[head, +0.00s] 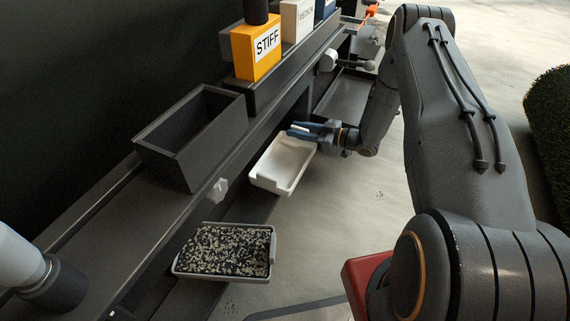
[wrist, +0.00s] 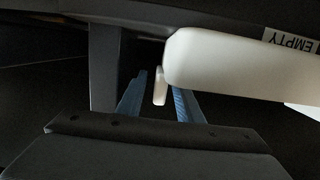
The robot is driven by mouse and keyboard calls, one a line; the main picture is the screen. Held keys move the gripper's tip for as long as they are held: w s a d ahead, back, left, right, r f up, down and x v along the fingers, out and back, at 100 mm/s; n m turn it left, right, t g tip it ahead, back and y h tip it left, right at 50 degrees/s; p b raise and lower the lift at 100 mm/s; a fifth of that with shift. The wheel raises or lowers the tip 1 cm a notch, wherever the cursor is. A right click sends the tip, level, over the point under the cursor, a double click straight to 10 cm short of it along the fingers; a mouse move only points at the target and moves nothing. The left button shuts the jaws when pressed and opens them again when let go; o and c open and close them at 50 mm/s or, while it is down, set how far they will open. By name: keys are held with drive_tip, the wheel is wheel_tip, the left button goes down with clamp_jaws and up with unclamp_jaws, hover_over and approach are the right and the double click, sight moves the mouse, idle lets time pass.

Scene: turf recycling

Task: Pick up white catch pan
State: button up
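The white catch pan (head: 283,184) is a shallow tray with raised sides, at the centre of the head view, beside the dark bench; its inside looks empty. In the wrist view the white pan (wrist: 225,65) is seen close up, with a narrow white tab at its left end. My gripper (head: 301,131) has blue fingers and is at the pan's far right end. In the wrist view the gripper (wrist: 158,84) is open, with the white tab between its fingers and a dark gap beside the left finger. Contact with the right finger cannot be told.
A tray of dark and pale granules (head: 224,251) sits nearer, below the bench. An EMPTY label (wrist: 292,42) is above the pan. Pale floor lies open to the right.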

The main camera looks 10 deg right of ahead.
drive_tip(key=b+x, duration=0.1)
drive_tip(key=x, duration=0.2)
drive_tip(key=shift+w+a, duration=0.1)
drive_tip(key=shift+w, duration=0.05)
clamp_jaws()
drive_tip(key=shift+r, duration=0.1)
